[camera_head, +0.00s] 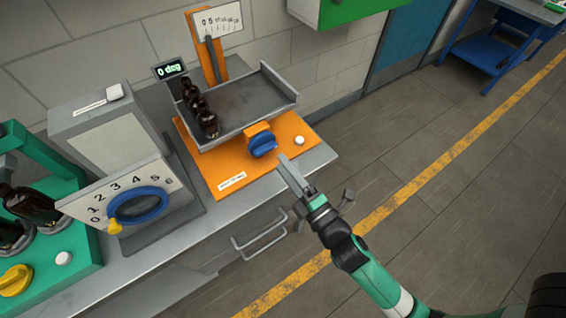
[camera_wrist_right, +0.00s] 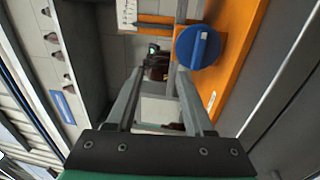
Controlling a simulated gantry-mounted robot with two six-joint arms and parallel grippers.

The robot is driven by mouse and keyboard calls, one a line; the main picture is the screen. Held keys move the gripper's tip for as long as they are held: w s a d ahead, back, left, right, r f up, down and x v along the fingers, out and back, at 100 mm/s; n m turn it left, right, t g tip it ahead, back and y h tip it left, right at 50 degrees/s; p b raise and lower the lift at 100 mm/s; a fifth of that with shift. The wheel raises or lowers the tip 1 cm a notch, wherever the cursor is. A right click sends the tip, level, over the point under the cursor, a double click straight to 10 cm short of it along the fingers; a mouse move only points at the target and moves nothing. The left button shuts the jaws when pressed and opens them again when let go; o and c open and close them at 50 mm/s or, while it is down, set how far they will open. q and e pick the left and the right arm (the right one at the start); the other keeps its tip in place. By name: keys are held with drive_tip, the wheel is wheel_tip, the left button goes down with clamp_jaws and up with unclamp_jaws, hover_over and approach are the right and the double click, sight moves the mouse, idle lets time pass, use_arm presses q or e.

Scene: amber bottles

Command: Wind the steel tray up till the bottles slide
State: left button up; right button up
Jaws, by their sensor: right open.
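The steel tray (camera_head: 246,101) sits on an orange base (camera_head: 222,178) and looks level. Several dark amber bottles (camera_head: 199,109) stand in a row along its left side. A small display (camera_head: 170,69) behind it reads 0 deg. A blue knob (camera_head: 263,145) is on the front of the orange base; it also shows in the right wrist view (camera_wrist_right: 198,47). My right gripper (camera_head: 284,164) is open and empty, just right of and below the blue knob, apart from it. In the right wrist view, its fingers (camera_wrist_right: 156,85) point toward the knob's side. My left gripper is not in view.
A grey machine with a numbered dial and blue ring (camera_head: 138,206) stands left of the tray. A green fixture (camera_head: 84,243) with dark bottles and a yellow knob (camera_head: 15,280) is at far left. A bench handle (camera_head: 260,236) sticks out below. A white button (camera_head: 299,140) is near the knob.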

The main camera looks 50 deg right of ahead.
drive_tip(key=g, duration=0.1)
approach(268, 152)
drive_tip(key=s, duration=0.3)
drive_tip(key=x, duration=0.8)
drive_tip(key=a+x, duration=0.1)
drive_tip(key=x, duration=0.3)
drive_tip(key=shift+w+d+r, duration=0.1)
drive_tip(key=shift+w, duration=0.15)
clamp_jaws()
